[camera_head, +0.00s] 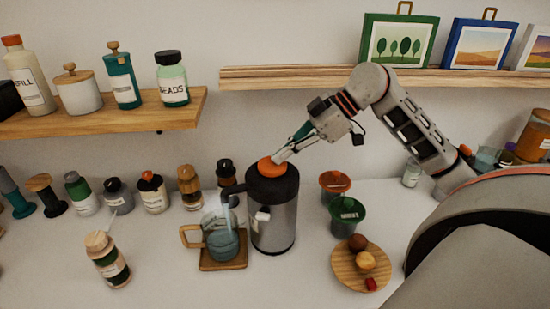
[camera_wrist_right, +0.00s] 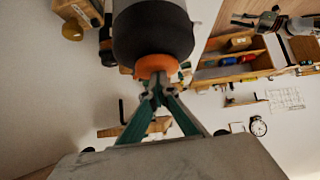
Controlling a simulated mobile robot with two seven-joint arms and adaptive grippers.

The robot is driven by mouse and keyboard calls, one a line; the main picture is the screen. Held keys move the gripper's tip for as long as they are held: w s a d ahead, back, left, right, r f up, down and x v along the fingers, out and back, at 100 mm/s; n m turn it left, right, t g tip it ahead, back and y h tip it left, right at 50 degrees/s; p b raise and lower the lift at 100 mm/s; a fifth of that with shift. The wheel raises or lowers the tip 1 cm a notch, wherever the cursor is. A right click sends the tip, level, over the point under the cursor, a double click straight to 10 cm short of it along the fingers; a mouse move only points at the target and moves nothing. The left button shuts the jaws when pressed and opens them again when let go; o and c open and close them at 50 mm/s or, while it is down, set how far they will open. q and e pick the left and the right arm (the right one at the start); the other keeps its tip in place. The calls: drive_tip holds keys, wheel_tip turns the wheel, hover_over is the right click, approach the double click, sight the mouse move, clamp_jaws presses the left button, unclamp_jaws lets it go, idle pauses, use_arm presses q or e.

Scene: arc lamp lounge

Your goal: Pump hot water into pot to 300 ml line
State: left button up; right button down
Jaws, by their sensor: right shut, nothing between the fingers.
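A grey and black pump flask (camera_head: 274,222) stands on the white counter, with an orange pump button (camera_head: 270,166) on top. In the right wrist view its dark body (camera_wrist_right: 152,35) and the orange button (camera_wrist_right: 155,64) show. The flask's spout reaches left over a glass pot (camera_head: 220,243) with a wooden handle, standing on a wooden coaster (camera_head: 225,266). Bluish water shows in the pot; its level against any line is too small to read. My right gripper (camera_head: 279,157) is shut and empty, its fingertips at the orange button, apparently touching it. My left gripper is not in view.
Two cups, orange (camera_head: 335,183) and green (camera_head: 347,214), and a round wooden plate (camera_head: 345,273) with small items stand right of the flask. Several jars line the counter behind left. A striped bottle (camera_head: 107,262) stands front left. Wall shelves (camera_head: 110,115) hang above.

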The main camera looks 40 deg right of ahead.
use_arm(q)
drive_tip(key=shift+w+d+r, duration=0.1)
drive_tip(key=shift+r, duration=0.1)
use_arm(e)
drive_tip(key=shift+f, duration=0.3)
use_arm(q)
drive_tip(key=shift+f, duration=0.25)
use_arm(e)
drive_tip(key=shift+s, duration=0.1)
idle(0.3)
